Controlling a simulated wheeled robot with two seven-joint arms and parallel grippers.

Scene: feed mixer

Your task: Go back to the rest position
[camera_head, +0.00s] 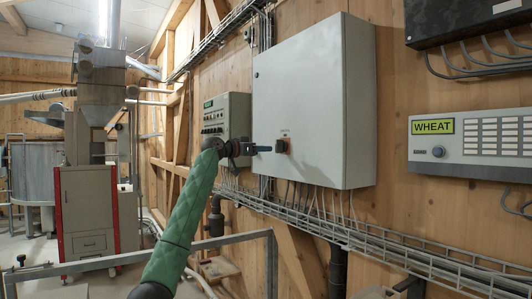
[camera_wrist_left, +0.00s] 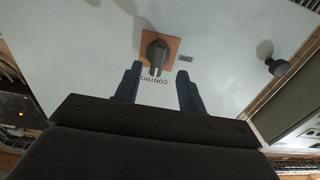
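My left gripper (camera_head: 262,149) is in front of the large grey cabinet, at the end of my green-sleeved left arm. In the left wrist view my left gripper (camera_wrist_left: 158,88) has its two blue fingers apart with nothing between them. A dark rotary knob (camera_wrist_left: 156,55) on an orange plate, marked CONTRO... and OFF, lies just beyond the fingertips. The knob (camera_head: 281,146) also shows in the head view on the cabinet's front, just right of the gripper. The knob appears apart from the fingers. My right gripper is in neither view.
The large grey cabinet (camera_head: 320,95) is fixed to the wooden wall, with a smaller control box (camera_head: 228,112) left of it. A wire cable tray (camera_head: 400,256) runs below. A grey railing (camera_head: 130,260) stands in front. A WHEAT panel (camera_head: 470,145) hangs at the right.

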